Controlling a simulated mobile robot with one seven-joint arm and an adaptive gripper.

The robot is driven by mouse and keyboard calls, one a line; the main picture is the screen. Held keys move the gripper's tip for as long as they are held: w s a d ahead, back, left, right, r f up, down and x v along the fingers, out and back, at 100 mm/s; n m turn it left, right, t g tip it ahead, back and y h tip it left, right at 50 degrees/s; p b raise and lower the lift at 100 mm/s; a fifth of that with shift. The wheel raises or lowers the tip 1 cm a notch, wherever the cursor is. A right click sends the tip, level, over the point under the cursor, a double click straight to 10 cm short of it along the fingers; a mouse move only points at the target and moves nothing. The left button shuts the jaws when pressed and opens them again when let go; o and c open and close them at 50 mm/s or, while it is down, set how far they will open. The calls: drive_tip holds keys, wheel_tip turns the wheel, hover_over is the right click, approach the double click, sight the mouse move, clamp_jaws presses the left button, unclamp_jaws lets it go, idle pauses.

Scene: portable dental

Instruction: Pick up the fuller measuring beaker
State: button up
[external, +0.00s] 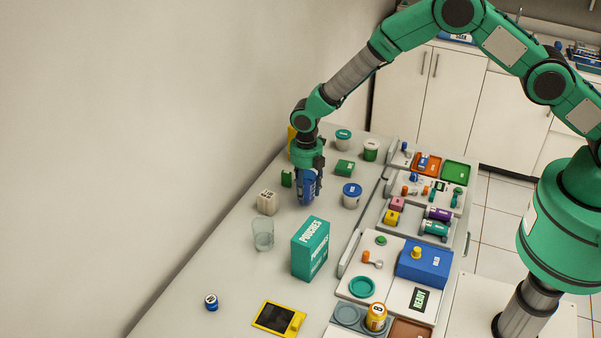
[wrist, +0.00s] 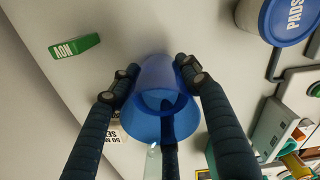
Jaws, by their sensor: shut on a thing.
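A blue, see-through beaker (external: 307,192) is between the fingers of my gripper (external: 308,177) at the far left part of the counter. In the wrist view my gripper (wrist: 157,73) has its fingers closed on both sides of the blue beaker (wrist: 158,126), with its wide rim toward the camera. A paler blue surface shows inside it, but I cannot tell the level. I cannot tell whether its base touches the counter. A clear glass beaker (external: 263,234) stands apart, nearer the front, and looks empty.
A white-and-blue tub (external: 351,195) stands right of my gripper. A cream block (external: 266,202) and a teal pouches box (external: 310,248) stand nearer the front. A small green block (external: 286,178) is close on the left. Trays with small items line the right side.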

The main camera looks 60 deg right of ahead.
sight(306, 173)
drive_tip(key=shift+r, duration=3.3)
drive_tip(key=shift+r, duration=0.15)
